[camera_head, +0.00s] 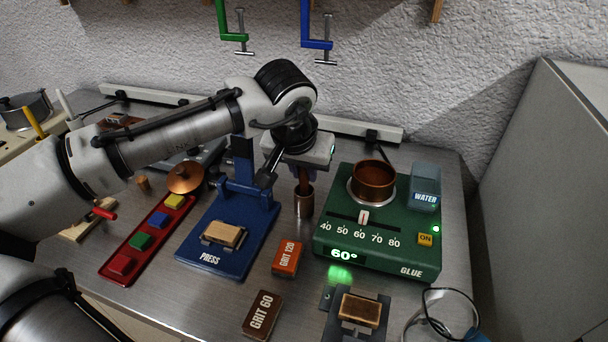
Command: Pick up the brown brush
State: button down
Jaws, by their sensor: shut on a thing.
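The brown brush (304,182) stands upright, its lower part inside a small brown metal cup (304,205) on the bench. My gripper (302,168) is above the cup, pointing down, and is shut on the upper part of the brush. The fingertips are partly hidden by the gripper body, and the brush's lower end is hidden in the cup.
A green glue heater (378,250) with a copper pot (373,181) stands right of the cup. A blue press (215,245) stands left. Orange (287,259) and brown (262,315) grit blocks lie in front. A red button strip (150,238) is farther left.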

notch_tip(320, 180, up, 20)
jog(key=shift+f+b, duration=0.15)
jog(key=shift+b, duration=0.15)
dwell(1.4)
